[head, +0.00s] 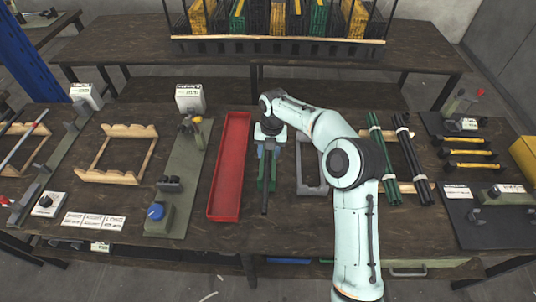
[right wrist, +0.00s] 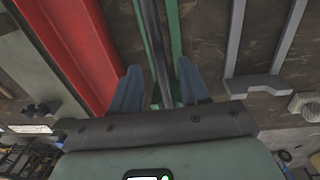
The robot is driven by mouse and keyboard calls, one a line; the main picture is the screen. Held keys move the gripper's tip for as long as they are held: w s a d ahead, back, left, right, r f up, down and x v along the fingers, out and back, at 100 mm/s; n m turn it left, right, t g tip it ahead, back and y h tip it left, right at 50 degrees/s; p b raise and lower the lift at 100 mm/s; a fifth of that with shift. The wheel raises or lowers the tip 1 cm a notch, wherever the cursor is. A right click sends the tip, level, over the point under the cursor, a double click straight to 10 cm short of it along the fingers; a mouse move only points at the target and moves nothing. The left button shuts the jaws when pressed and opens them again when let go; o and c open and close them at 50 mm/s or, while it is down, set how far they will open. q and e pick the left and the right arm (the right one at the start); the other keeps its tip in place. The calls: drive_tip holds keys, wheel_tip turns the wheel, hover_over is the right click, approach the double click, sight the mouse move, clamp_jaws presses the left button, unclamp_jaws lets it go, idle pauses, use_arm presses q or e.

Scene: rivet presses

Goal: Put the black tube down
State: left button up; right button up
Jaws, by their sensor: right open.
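The black tube (head: 265,199) lies along a narrow green holder (head: 272,172) on the workbench, just right of the red tray. In the right wrist view, the black tube (right wrist: 153,40) runs between two green strips. My right gripper (head: 268,150) is over the far part of the tube, pointing down. Its blue fingers are apart, one on each side of the tube (right wrist: 160,85), with a gap visible between. The tube's far end is hidden under the gripper. My left gripper is not in view.
A long red tray (head: 244,170) stands close left of the holder. A grey frame (head: 301,172) is to the right. Green tubes (head: 379,150) and more black tubes (head: 408,150) rest on a rack further right. A wooden rack (head: 135,178) is at left.

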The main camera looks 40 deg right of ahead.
wheel_tip(320, 180, up, 10)
drive_tip(key=p, duration=0.1)
drive_tip(key=shift+s+d, duration=0.25)
drive_tip(key=shift+f, duration=0.15)
